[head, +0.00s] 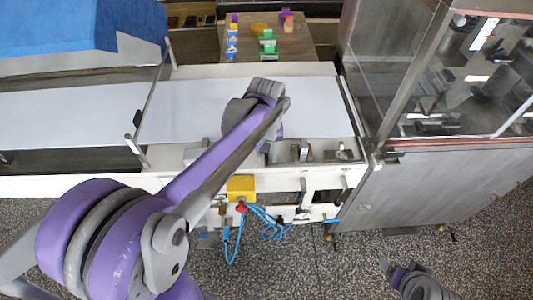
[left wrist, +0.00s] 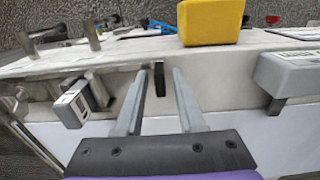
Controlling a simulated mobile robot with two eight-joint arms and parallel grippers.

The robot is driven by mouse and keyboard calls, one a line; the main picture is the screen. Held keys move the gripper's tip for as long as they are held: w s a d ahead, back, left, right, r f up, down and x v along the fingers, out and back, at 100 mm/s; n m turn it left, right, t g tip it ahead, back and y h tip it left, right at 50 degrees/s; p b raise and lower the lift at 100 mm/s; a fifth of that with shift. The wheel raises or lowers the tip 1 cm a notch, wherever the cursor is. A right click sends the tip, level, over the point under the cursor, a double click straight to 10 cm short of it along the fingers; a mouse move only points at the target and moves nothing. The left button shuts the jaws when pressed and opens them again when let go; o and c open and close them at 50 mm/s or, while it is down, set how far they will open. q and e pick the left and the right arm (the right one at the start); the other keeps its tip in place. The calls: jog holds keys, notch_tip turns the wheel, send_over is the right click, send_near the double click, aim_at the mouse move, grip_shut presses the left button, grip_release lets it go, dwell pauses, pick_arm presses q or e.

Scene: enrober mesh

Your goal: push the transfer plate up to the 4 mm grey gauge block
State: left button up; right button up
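My left gripper (left wrist: 160,72) is open at the machine's pale front rail in the left wrist view, its two grey fingers apart. A small dark upright piece (left wrist: 160,80) shows in the gap between the fingertips; I cannot tell whether they touch it. A grey block with a pale marked face (left wrist: 72,107) sits left of the fingers; I cannot read a size on it. I cannot pick out the transfer plate with certainty. In the head view my left arm covers part of the rail. My right gripper (head: 393,271) is low at the right, over the floor, its opening unclear.
A yellow block (left wrist: 210,22) stands on the rail; in the head view it is above blue hoses (head: 235,240). A grey labelled box (left wrist: 288,72) is at the right. The white belt (head: 190,110) is clear. A glass-sided cabinet (head: 440,180) stands right, a table with coloured items (head: 290,50) behind.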

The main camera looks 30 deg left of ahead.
pick_arm(q)
grip_shut()
jog(key=shift+w+d, duration=0.25)
jog(key=shift+d, duration=0.15)
jog(key=shift+o, duration=1)
grip_release()
notch_tip(320, 180, up, 11)
jog(key=shift+d+f, duration=0.1)
